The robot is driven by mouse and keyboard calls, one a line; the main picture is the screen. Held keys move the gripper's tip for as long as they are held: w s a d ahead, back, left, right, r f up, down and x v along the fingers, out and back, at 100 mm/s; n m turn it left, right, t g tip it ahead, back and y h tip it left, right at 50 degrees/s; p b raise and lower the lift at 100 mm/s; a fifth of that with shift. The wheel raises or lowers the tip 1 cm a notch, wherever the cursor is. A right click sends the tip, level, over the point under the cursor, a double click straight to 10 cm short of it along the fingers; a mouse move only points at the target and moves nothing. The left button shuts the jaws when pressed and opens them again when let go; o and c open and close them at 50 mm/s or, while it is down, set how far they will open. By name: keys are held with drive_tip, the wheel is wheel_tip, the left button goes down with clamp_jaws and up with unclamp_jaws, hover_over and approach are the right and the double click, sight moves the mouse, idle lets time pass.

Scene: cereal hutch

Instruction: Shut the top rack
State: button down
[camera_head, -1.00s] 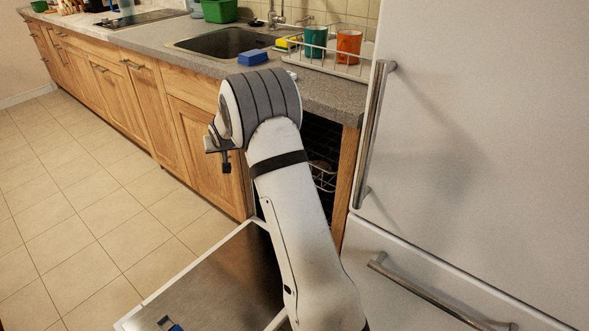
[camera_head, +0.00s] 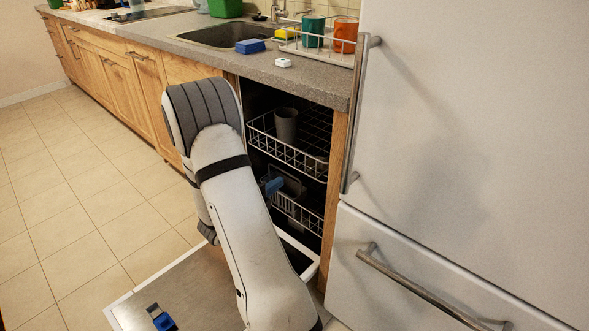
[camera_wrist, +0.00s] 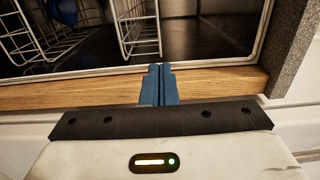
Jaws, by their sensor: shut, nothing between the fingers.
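The top rack (camera_head: 262,138) is a white wire basket inside the dishwasher's dark opening, with a grey cup (camera_head: 286,125) in it. I cannot tell exactly how far out it stands. In the wrist view, seen sideways, a wire rack (camera_wrist: 137,28) lies beyond the wooden side panel. My gripper (camera_wrist: 158,70) is shut and empty, its blue fingers pointing toward the opening, in front of the panel. In the head view my forearm hides most of the gripper. A blue piece beside the forearm may be its fingertips; I cannot be sure.
A lower rack (camera_head: 305,217) sits below. The dishwasher door (camera_head: 195,285) is folded down beneath my arm, with a blue piece (camera_head: 163,321) on it. The fridge (camera_head: 450,150) stands close at right. The counter (camera_head: 310,84) is above. The tiled floor at left is clear.

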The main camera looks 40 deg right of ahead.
sight(314, 159)
drive_tip(key=d, duration=0.4)
drive_tip(key=d+b, duration=0.1)
drive_tip(key=d, duration=0.4)
drive_tip(key=w+d+b, duration=0.1)
drive_tip(key=d, duration=0.4)
